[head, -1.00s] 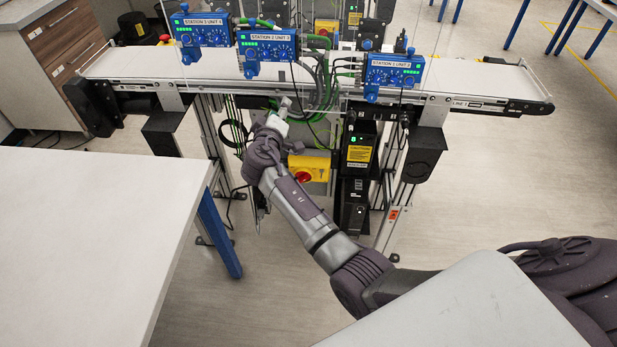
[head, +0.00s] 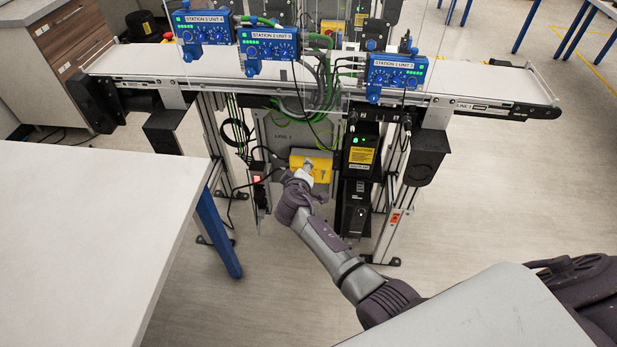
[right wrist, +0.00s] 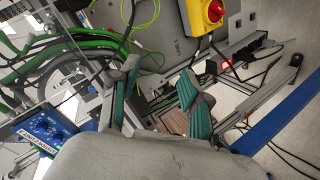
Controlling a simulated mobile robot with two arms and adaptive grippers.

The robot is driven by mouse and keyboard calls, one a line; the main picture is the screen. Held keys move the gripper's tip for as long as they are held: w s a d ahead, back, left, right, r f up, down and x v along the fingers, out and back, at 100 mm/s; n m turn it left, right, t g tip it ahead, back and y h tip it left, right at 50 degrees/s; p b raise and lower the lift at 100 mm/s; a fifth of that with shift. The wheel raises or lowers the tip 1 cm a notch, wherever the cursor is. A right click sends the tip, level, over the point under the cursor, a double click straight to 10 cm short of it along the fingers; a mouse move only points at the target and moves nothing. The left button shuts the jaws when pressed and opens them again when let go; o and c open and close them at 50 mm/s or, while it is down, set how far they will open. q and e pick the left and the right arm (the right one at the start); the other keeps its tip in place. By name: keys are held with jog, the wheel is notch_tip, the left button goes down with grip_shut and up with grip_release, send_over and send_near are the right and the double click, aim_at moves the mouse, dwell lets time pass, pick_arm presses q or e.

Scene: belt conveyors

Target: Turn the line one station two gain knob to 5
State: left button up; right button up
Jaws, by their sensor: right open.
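The blue station 2 unit (head: 268,45) is clamped along the near edge of the line 1 conveyor in the head view, between the station 3 and station 1 units. It has a green-lit display and a row of small dark knobs; the gain knob and its setting are too small to read. My right gripper (head: 302,174) is below the belt, in front of a yellow switch box, well below the station 2 unit. The right wrist view shows its fingers (right wrist: 160,92) apart and empty. My left gripper is out of view.
The station 3 unit (head: 203,28) and station 1 unit (head: 397,72) flank the station 2 unit. Green and black cables (head: 318,80) hang between units. The yellow box (head: 322,164) has a red switch (right wrist: 214,10). A white table (head: 90,230) is at left.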

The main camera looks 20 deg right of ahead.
jog(key=shift+s+d+f, duration=0.1)
jog(key=shift+s+f, duration=0.2)
jog(key=shift+f, duration=0.2)
jog(key=shift+s+d+f, duration=0.1)
jog(key=shift+s+f, duration=0.15)
jog(key=shift+f, duration=0.25)
jog(key=s+a+f+g+y+b, duration=0.1)
jog(key=s+f+g+y, duration=0.15)
jog(key=s+f, duration=0.85)
jog(key=s+a+f+g+y, duration=0.1)
jog(key=s+f+g, duration=0.2)
jog(key=s+f, duration=0.8)
jog(key=s+f+m+g, duration=0.1)
jog(key=s+f, duration=0.4)
jog(key=s, duration=0.6)
jog(key=s+d+f+m+g+y+b, duration=0.1)
jog(key=s+f, duration=0.5)
jog(key=s, duration=0.6)
jog(key=s+d+f+g+y, duration=0.1)
jog(key=s+f+g, duration=0.2)
jog(key=s+f, duration=0.3)
jog(key=s, duration=0.5)
jog(key=shift+s+m+b, duration=0.25)
jog(key=shift+m+b, duration=0.1)
jog(key=shift+m, duration=0.05)
